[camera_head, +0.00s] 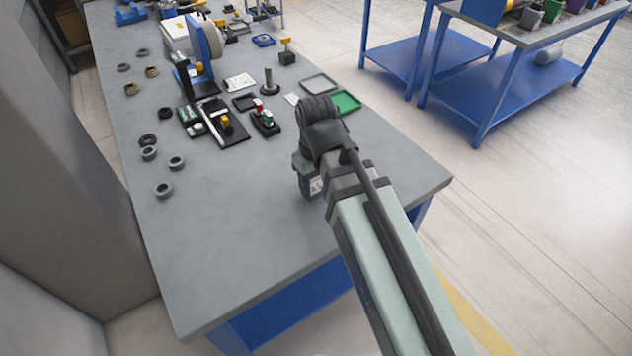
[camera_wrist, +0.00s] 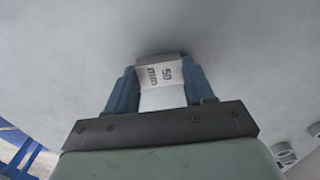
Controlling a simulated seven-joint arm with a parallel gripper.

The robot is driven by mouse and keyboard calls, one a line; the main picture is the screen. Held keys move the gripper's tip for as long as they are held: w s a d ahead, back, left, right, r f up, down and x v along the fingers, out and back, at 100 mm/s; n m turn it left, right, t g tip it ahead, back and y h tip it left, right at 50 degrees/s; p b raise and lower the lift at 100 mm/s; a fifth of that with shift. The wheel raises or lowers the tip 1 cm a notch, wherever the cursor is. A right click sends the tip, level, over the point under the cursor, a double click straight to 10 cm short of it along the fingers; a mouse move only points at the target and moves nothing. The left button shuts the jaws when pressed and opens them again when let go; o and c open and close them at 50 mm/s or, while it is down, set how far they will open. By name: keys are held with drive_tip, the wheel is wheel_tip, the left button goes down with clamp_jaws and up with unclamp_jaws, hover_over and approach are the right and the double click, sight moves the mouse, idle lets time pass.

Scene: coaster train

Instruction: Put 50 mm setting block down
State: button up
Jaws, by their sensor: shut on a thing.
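The 50 mm setting block (camera_wrist: 163,76) is a pale grey block with "50 mm" printed on its face. In the wrist view it sits between the two blue fingers of my gripper (camera_wrist: 158,88), which is shut on it. Beyond it is the plain grey tabletop (camera_wrist: 240,50); I cannot tell whether the block touches it. In the head view my gripper (camera_head: 308,184) is low over the right part of the grey table (camera_head: 230,240), mostly hidden by my arm, and only a little of the block shows.
Several grey rings (camera_head: 164,189) stand along the table's left side. A black fixture (camera_head: 222,125), a green tray (camera_head: 345,102) and a grey tray (camera_head: 320,82) lie farther back. The table's front area is clear. A blue-framed bench (camera_head: 490,90) stands at the right.

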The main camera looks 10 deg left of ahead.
sight(316, 187)
drive_tip(key=shift+f, duration=0.1)
drive_tip(key=o, duration=1.2)
drive_tip(key=shift+o, duration=0.2)
drive_tip(key=shift+r, duration=3.9)
drive_tip(key=c, duration=0.3)
